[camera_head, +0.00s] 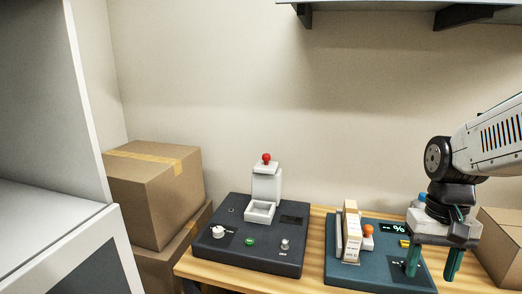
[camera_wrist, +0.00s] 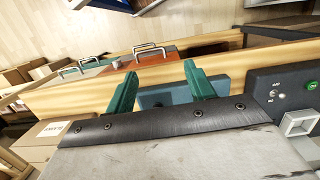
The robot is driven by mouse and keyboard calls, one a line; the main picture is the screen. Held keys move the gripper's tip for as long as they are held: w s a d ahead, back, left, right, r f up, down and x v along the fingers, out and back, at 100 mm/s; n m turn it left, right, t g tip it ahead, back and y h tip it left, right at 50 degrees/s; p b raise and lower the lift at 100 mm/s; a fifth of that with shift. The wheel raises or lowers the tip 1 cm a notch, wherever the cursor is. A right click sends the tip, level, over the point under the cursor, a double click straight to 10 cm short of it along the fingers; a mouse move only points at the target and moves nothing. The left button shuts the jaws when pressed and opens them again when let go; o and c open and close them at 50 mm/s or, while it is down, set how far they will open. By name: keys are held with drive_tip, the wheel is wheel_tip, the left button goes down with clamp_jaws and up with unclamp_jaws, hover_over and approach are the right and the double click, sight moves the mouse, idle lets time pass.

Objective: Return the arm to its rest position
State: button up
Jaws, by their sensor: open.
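My gripper (camera_head: 433,261) hangs at the right of the head view, fingers pointing down, over the right part of a blue-grey device (camera_head: 345,273) on the wooden table. Its two green fingers are apart with nothing between them. In the wrist view my gripper (camera_wrist: 158,92) is open too, with the table edge and part of the blue device (camera_wrist: 165,97) behind the fingers. My arm (camera_head: 490,140) reaches in from the right edge. Part of the blue device is hidden behind the gripper.
A dark device (camera_head: 245,262) with an open white lid, a red knob and a green button stands left on the table (camera_head: 315,222). A pale upright block (camera_head: 352,235) stands on the blue device. Cardboard boxes (camera_head: 150,195) stand left, another (camera_head: 502,235) right. A shelf (camera_head: 400,12) hangs above.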

drive_tip(key=s+a+r+n+t, duration=0.1)
drive_tip(key=s+a+r, duration=0.1)
drive_tip(key=s, duration=0.3)
drive_tip(key=s+a+r+n+t, duration=0.2)
drive_tip(key=s+a+r, duration=0.1)
drive_tip(key=s, duration=0.3)
drive_tip(key=shift+a+r, duration=0.35)
drive_tip(key=shift+a, duration=0.35)
